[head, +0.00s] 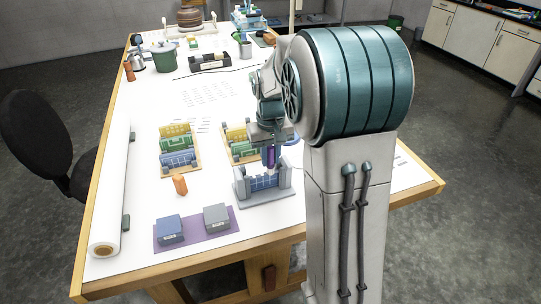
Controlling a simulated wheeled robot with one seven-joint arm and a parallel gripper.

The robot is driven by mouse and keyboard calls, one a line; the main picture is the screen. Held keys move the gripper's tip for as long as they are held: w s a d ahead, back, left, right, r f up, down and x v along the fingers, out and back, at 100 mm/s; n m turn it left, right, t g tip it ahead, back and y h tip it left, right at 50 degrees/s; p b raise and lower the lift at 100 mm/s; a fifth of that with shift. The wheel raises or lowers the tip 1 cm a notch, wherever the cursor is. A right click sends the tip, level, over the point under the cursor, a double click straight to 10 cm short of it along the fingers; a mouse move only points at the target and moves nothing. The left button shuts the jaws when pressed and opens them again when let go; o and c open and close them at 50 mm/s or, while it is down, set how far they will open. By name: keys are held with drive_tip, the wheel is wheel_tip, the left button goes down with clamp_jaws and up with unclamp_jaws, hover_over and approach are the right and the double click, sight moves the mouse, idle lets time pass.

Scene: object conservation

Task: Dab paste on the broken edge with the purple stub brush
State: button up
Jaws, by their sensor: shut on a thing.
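In the head view my gripper (268,142) points down over the right part of the table's near half. It is shut on the purple stub brush (270,157), which hangs upright below it. The brush's lower end is at or just above a grey holder with a blue piece (262,183) standing in it. I cannot tell whether the brush touches the blue piece. The broken edge and any paste on it are too small to make out.
Two wooden trays with coloured pieces stand behind, one at left (181,170). An orange block (180,185) lies left of the holder. Blue and grey boxes sit on a purple mat (196,245). A paper roll (112,190) lies along the left edge. The table's middle is mostly clear.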

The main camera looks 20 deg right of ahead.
idle(0.4)
drive_tip(key=shift+r+p, duration=3.15)
drive_tip(key=shift+r, duration=1.05)
drive_tip(key=shift+f, duration=0.1)
